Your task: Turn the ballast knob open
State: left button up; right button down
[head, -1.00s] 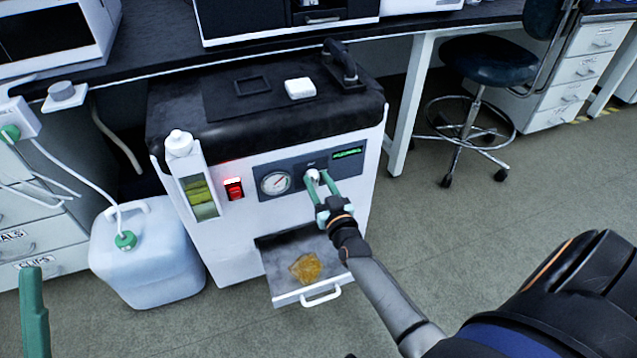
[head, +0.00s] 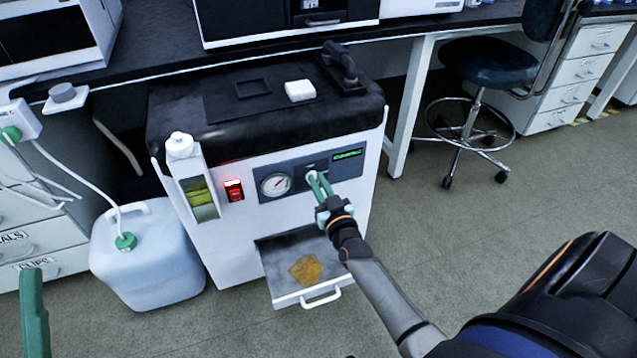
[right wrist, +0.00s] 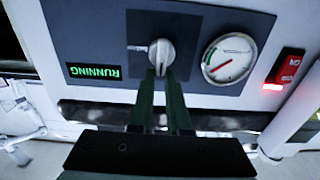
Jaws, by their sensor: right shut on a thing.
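The ballast knob (right wrist: 161,55) is a pale grey round knob with a raised grip, on the dark control panel of a white pump cabinet. In the right wrist view, which is upside down, its grip stands upright and a short white line lies beside it. My right gripper (right wrist: 163,78) has its green fingers shut on the knob; the fingertips cover its near end. In the head view my right gripper (head: 317,180) hides most of the knob. A green finger of my left gripper (head: 34,315) shows at the lower left, away from the cabinet; its opening does not show.
The cabinet (head: 240,235) has a dial gauge (head: 276,184), a lit red switch (head: 234,190), a green RUNNING display (head: 347,155) and a sight glass (head: 200,197). An open drawer (head: 290,297) juts out below my right gripper. A white canister (head: 150,270) stands left.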

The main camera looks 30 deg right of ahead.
jog(key=shift+s+f+m, duration=0.2)
jog(key=shift+f+m, duration=0.1)
jog(key=shift+f, duration=0.25)
jog(key=m, duration=0.2)
jog(key=m+p, duration=0.1)
jog(key=shift+d+f+m, duration=0.1)
jog(key=shift+d+m, duration=0.15)
jog(key=shift+m, duration=0.15)
jog(key=m, duration=0.4)
jog(key=f+m+b, duration=0.1)
jog(key=m, duration=0.3)
jog(key=m+b, duration=0.1)
jog(key=m, duration=0.4)
jog(key=shift+s+d+f, duration=0.15)
jog(key=shift+d+f, duration=0.2)
jog(key=shift+f, duration=0.05)
jog(key=shift+m, duration=0.3)
jog(key=shift+r, duration=0.1)
jog(key=c, duration=1.1)
grip_release()
jog(key=shift+o, duration=1.1)
jog(key=shift+d+r, duration=0.2)
